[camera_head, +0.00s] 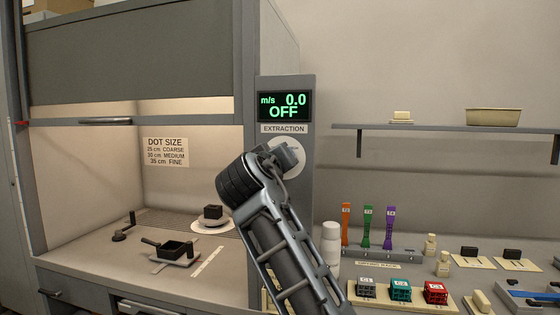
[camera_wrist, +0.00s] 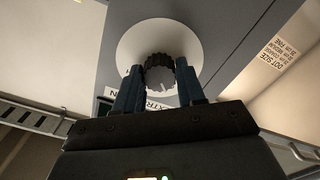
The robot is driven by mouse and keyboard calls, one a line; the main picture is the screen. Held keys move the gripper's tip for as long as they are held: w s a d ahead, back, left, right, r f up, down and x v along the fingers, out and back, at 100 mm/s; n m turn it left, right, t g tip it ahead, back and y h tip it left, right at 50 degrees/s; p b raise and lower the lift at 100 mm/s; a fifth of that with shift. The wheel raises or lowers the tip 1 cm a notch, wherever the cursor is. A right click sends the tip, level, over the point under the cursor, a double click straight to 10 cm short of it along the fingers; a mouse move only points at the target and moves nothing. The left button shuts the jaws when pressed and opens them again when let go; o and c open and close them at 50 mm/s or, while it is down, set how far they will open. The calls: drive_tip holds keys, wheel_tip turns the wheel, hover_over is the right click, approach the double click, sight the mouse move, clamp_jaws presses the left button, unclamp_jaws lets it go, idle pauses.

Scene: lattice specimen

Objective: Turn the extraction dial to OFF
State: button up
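The extraction dial (camera_wrist: 160,72) is a dark ribbed knob on a round white plate (camera_wrist: 150,40). In the wrist view it sits between the two fingers of my gripper (camera_wrist: 160,76), which press close against its sides. In the head view my gripper (camera_head: 283,155) is in front of the white plate (camera_head: 290,165) and hides the knob. The display (camera_head: 284,106) above reads 0.0 m/s and OFF in green. The EXTRACTION label (camera_head: 284,128) is under the display; my fingers partly cover it in the wrist view.
The fume hood on the left has a raised sash (camera_head: 130,121), a hotplate with a black pan (camera_head: 175,249) and a dark block on a white dish (camera_head: 212,222). A wall shelf (camera_head: 440,129) and a bench with a white bottle (camera_head: 331,243), racks and small specimens are on the right.

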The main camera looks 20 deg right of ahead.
drive_tip(key=o, duration=0.4)
drive_tip(key=shift+s+a, duration=0.1)
drive_tip(key=b+v, duration=0.2)
drive_tip(key=v, duration=0.5)
drive_tip(key=shift+s, duration=0.25)
drive_tip(key=shift+a, duration=0.1)
